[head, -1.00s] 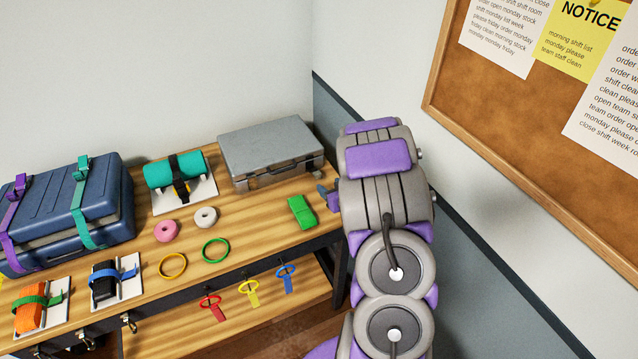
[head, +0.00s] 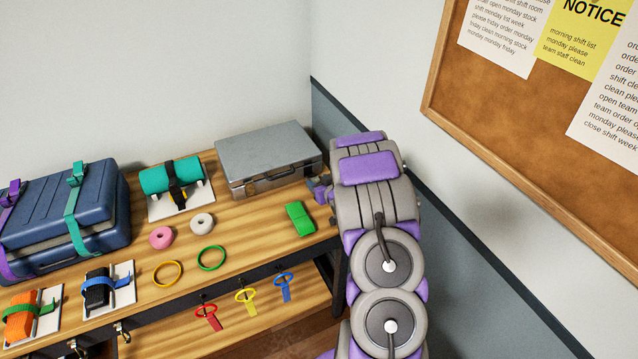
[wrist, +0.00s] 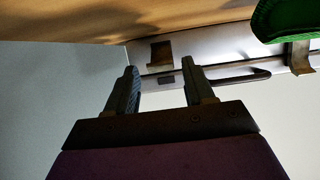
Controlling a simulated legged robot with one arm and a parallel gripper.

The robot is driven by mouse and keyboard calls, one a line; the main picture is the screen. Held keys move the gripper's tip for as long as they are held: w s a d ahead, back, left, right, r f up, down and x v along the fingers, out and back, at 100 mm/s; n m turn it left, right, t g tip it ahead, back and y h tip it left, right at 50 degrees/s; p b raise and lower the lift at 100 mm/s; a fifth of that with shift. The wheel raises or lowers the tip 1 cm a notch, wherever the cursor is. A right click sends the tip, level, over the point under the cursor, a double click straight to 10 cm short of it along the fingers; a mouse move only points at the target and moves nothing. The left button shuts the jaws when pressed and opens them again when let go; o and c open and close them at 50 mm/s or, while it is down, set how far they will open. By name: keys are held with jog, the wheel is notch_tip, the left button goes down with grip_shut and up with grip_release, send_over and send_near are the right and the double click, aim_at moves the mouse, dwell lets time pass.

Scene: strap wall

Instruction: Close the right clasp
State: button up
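The grey metal case (head: 268,150) stands at the back right of the bench with its lid down. The wrist view shows its front upside down, with the right clasp (wrist: 161,53) as a dark metal flap near my fingertips. A small dark plate (wrist: 166,80) sits on the case beside it. The left clasp (wrist: 300,56) shows at the picture's right, beyond the handle (wrist: 240,78). My gripper (wrist: 159,76) is open and empty, with the clasp just beyond its fingers. In the head view my gripper (head: 320,190) is at the case's right front corner, partly hidden by my arm.
A green block (head: 300,218) lies in front of the case; its green edge shows in the wrist view (wrist: 287,18). A teal roll (head: 170,174) sits left of the case. Rings (head: 212,258) and a strapped blue suitcase (head: 60,220) are farther left. A wall stands close on the right.

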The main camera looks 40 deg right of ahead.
jog(key=shift+d, duration=0.1)
jog(key=c, duration=0.3)
jog(key=shift+a, duration=0.2)
jog(key=c, duration=0.3)
grip_shut()
jog(key=shift+r, duration=0.1)
